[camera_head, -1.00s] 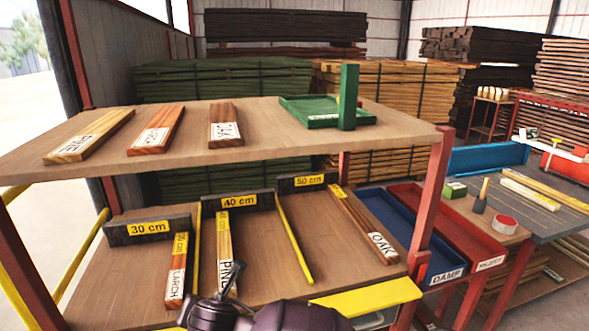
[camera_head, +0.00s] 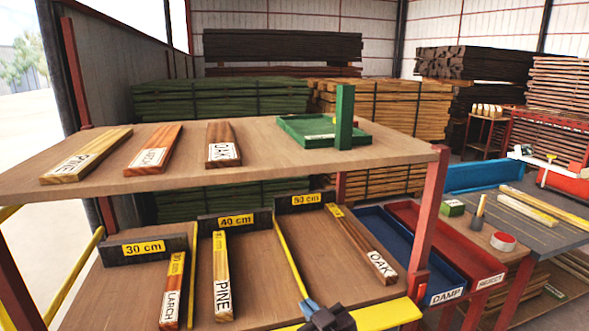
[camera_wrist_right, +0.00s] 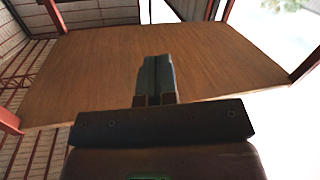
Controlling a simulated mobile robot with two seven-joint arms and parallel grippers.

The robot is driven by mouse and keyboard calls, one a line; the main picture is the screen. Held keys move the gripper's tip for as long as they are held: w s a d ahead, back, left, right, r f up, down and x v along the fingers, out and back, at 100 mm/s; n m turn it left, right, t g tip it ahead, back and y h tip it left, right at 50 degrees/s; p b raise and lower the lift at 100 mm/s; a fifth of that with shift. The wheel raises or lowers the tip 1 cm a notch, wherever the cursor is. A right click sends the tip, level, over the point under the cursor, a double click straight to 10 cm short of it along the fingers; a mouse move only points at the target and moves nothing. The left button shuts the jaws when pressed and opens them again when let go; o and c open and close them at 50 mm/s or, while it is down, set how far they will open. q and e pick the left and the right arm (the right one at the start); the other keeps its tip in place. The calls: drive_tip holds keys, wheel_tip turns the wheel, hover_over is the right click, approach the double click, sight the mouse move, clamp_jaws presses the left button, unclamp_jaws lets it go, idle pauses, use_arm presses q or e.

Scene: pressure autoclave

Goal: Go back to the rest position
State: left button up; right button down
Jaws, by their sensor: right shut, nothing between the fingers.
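My right gripper (camera_head: 308,306) is at the bottom edge of the head view, in front of the lower shelf by the 50 cm bay's left divider. Its fingers are shut and empty; they also show together in the right wrist view (camera_wrist_right: 156,78), in front of a wide wooden panel (camera_wrist_right: 215,62). My left gripper is not in view. The lower shelf (camera_head: 255,262) holds a larch piece (camera_head: 172,290), a pine piece (camera_head: 221,275) and an oak piece (camera_head: 362,245) in the bays marked 30, 40 and 50 cm.
The upper shelf (camera_head: 265,150) carries sample boards and a green tray (camera_head: 305,132). Its red post (camera_head: 426,215) stands right of my right gripper. A blue DAMP tray (camera_head: 398,248) and a red REJECT tray (camera_head: 450,242) lie beyond. A yellow plate (camera_head: 385,316) edges the shelf front.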

drive_tip(key=s+d+f+m+h, duration=0.45)
drive_tip(key=d+f, duration=0.35)
drive_tip(key=d, duration=0.4)
drive_tip(key=s+d+f+m+g+h, duration=0.1)
drive_tip(key=s+d+f+h, duration=0.1)
drive_tip(key=s+d+f, duration=0.4)
drive_tip(key=s+d+f+m+g+h, duration=0.1)
drive_tip(key=s+d+f, duration=0.5)
drive_tip(key=s, duration=0.7)
drive_tip(key=shift+d+f+g+h, duration=0.35)
drive_tip(key=shift+f+g, duration=0.45)
drive_tip(key=shift+f, duration=0.3)
drive_tip(key=shift+m, duration=0.25)
